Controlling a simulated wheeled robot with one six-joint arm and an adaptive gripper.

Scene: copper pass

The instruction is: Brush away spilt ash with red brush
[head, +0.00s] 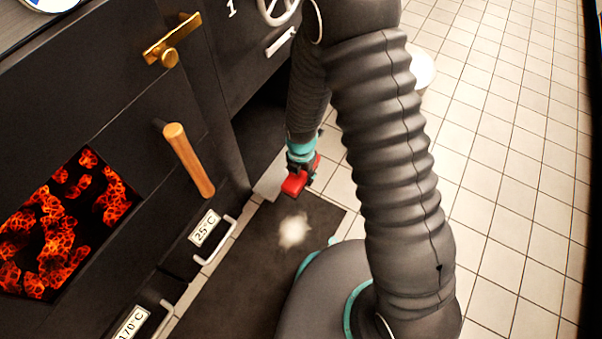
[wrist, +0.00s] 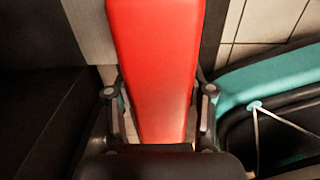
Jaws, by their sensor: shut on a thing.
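The red brush (head: 296,184) is in my gripper (head: 303,160), low beside the black stove front in the head view. In the wrist view the brush (wrist: 153,60) fills the middle, and my gripper (wrist: 160,110) is shut on it with a finger on each side. The spilt ash (head: 294,230) is a pale patch on the dark floor mat (head: 245,268). In the head view the ash lies a little below the brush and apart from it. The brush's bristles cannot be made out.
The stove front stands on the left with glowing coals (head: 65,225), a wooden handle (head: 188,160), a brass latch (head: 172,40) and drawer handles (head: 215,245). My base is close to the right of the ash. Open tiled floor (head: 500,170) lies on the right, with a white round object (head: 422,68).

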